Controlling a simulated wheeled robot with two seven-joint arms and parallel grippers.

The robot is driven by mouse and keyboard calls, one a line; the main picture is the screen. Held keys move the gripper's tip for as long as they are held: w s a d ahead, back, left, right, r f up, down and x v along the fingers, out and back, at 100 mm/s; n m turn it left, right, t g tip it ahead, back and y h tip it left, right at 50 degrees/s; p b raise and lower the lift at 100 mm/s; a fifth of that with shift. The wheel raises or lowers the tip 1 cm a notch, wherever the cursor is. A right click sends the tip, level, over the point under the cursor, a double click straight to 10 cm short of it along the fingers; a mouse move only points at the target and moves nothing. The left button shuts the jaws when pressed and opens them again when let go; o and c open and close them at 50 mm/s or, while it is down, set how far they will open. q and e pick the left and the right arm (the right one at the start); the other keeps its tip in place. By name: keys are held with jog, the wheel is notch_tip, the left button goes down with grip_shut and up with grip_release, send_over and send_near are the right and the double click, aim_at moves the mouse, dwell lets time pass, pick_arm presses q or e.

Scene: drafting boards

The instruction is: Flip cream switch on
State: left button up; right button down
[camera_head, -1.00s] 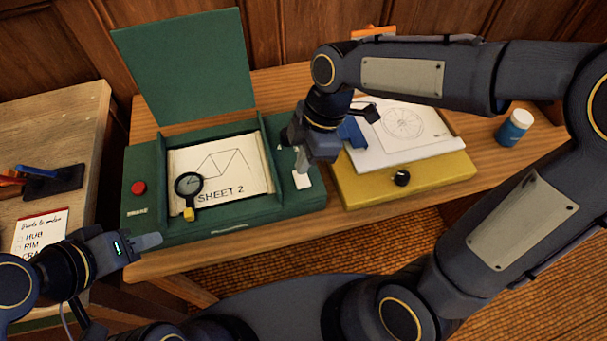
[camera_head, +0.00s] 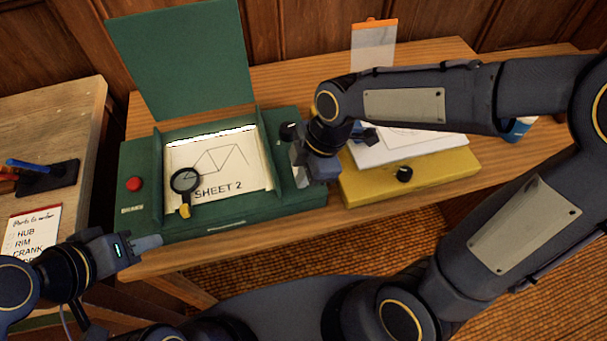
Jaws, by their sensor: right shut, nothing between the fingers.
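The green drafting box (camera_head: 225,230) stands on the wooden table with its lid raised. A bright white strip (camera_head: 210,132) glows along the back edge of its sheet, marked SHEET 2. My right gripper (camera_head: 303,176) is shut and empty, low over the box's right side panel. It covers the place where the cream switch showed earlier, so I cannot make out the switch's position or whether I touch it. My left gripper (camera_head: 148,243) is at the box's front left corner, apart from it and seen from the side; its jaw opening is unclear.
A magnifier (camera_head: 185,181) lies on the sheet, and a red button (camera_head: 134,184) is at the box's left. A yellow board (camera_head: 440,178) with a black knob (camera_head: 404,174) and papers stands to the right. A blue bottle (camera_head: 518,128) is partly behind my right arm.

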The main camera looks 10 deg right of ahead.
pick_arm(q)
jog(key=shift+r, duration=0.3)
pick_arm(e)
jog(key=shift+w+r, duration=0.1)
jog(key=shift+w, duration=0.05)
pick_arm(q)
jog(key=shift+r+p, duration=0.2)
jog(key=shift+p, duration=0.15)
pick_arm(e)
jog(key=shift+w+r, duration=0.25)
jog(key=shift+w, duration=0.35)
